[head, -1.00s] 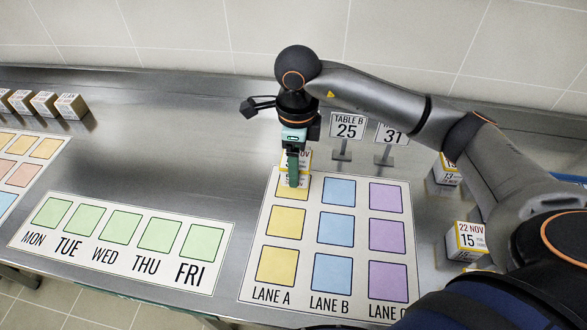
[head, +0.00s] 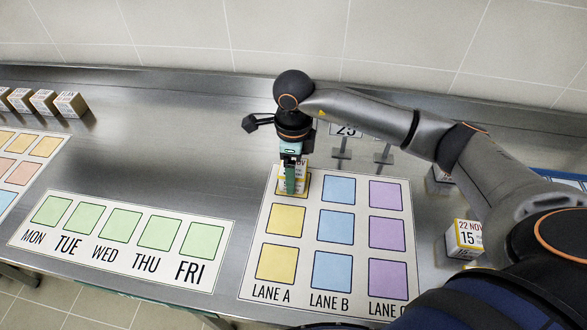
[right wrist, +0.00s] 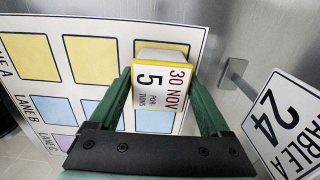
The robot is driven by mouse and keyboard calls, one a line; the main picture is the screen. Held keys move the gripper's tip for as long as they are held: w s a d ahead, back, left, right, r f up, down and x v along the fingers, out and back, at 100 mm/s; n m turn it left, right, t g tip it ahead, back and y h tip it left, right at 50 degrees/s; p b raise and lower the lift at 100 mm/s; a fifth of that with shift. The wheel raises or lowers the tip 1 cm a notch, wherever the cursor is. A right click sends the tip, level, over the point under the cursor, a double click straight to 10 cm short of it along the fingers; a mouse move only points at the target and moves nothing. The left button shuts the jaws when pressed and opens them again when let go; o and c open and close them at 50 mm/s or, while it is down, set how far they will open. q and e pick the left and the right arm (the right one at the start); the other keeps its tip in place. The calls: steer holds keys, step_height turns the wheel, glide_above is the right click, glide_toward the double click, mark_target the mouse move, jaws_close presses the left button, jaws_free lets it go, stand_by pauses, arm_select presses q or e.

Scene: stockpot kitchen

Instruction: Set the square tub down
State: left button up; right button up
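The square tub (head: 303,178) is white with a yellow-edged label. In the right wrist view the tub (right wrist: 162,88) reads "30 NOV 5". My right gripper (head: 290,178) has its green fingers closed against the tub's two sides. The tub is at the rear yellow square of LANE A on the lane mat (head: 312,282); the gripper partly covers it in the head view. I cannot tell whether its base touches the mat. My left gripper is not in view.
Lane B blue squares and Lane C purple squares are empty. A "TABLE A 24" sign (right wrist: 283,118) stands close to the gripper. A "22 NOV 15" tub (head: 465,238) stands right of the mat. The weekday mat (head: 125,270) is empty. Several tubs (head: 70,104) stand at far left.

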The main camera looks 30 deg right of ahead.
steer(key=shift+o, duration=1.2)
steer(key=shift+r, duration=0.1)
step_height(320, 180, up, 12)
steer(key=shift+r, duration=0.1)
